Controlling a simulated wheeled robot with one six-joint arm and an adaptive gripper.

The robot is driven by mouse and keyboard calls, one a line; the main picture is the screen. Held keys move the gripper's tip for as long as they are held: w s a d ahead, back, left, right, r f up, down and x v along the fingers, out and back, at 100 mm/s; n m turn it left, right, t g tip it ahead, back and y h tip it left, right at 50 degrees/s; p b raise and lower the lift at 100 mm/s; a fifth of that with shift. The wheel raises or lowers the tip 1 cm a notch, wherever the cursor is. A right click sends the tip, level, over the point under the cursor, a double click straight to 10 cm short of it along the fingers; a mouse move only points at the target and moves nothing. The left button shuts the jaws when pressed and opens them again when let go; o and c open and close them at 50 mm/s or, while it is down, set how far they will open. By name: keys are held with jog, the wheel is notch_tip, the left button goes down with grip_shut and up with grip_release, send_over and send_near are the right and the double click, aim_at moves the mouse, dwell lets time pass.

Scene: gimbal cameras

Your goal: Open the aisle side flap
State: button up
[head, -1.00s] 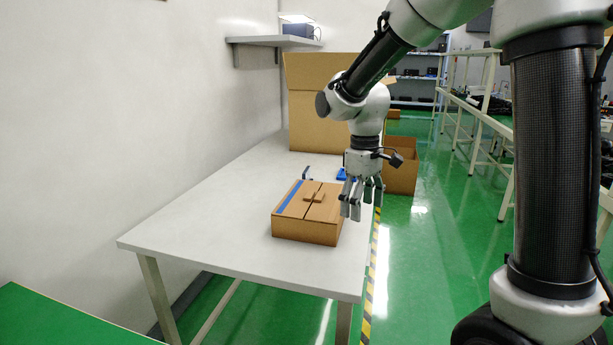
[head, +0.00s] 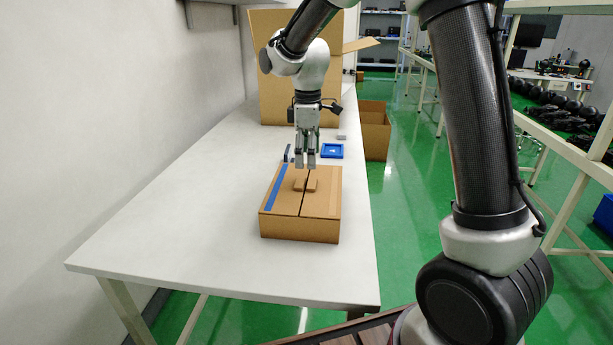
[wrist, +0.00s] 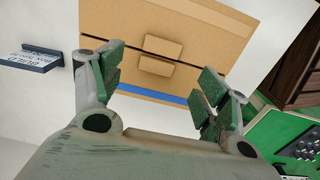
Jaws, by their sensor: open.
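A flat cardboard box (head: 300,226) sits on the table with its two top flaps closed along a middle seam. The right, aisle side flap (head: 323,196) is plain brown, and the left flap (head: 270,210) has a blue strip. Each flap has a small raised cardboard tab beside the seam; the aisle side tab (head: 312,185) also shows in the wrist view (wrist: 163,46). My gripper (head: 306,162) points down above the far part of the box, near the tabs. Its fingers are apart and empty in the wrist view (wrist: 165,88), touching nothing that I can see.
The white table (head: 190,215) is clear left of and in front of the box. A blue tray (head: 332,151) lies behind it, and a tall cardboard box (head: 270,70) stands at the table's far end. An open carton (head: 375,130) is on the aisle floor.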

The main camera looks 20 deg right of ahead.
aim_at(324, 186)
notch_tip(324, 186, down, 7)
jog(key=shift+f, duration=0.1)
dwell(0.3)
jog(key=c, duration=1.5)
jog(key=shift+o, duration=0.2)
jog(key=shift+d+r, duration=0.1)
jog(key=shift+r, duration=0.1)
